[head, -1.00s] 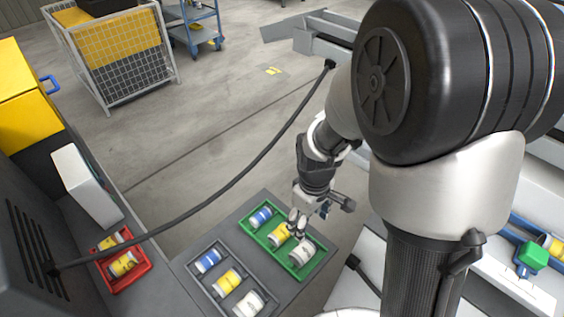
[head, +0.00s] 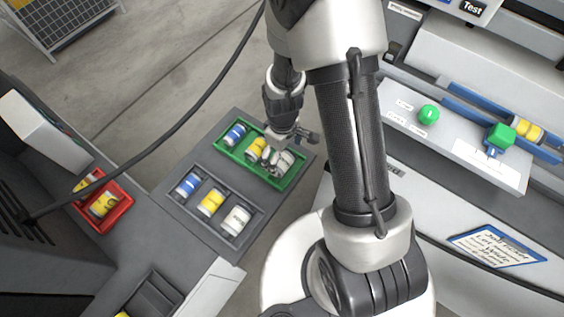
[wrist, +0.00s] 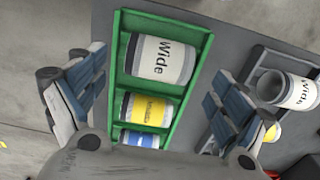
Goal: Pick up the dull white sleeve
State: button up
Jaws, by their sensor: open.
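A white sleeve marked "Wide" lies in the end compartment of the green tray (head: 250,172), nearest my column; in the head view this white sleeve (head: 285,163) is partly covered by my gripper (head: 271,155). In the wrist view the same sleeve (wrist: 150,60) lies between my gripper's (wrist: 155,78) spread fingers, below them. The gripper is open and empty. A second white sleeve (head: 236,221) lies in the grey tray (head: 202,220); it shows at the right of the wrist view (wrist: 300,92). I cannot tell for certain which white is duller.
Yellow (head: 256,148) and blue (head: 235,134) sleeves share the green tray. The grey tray also holds a yellow (head: 210,202) and a blue (head: 188,183) sleeve. A red bin (head: 118,216) with yellow sleeves stands left. A black cable hangs across the left. The machine stands right.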

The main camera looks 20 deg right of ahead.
aim_at(282, 159)
notch_tip(282, 159, down, 4)
jog(key=shift+w+f+b, duration=0.1)
jog(key=shift+b, duration=0.3)
jog(key=shift+c, duration=0.4)
jog(key=c, duration=1.4)
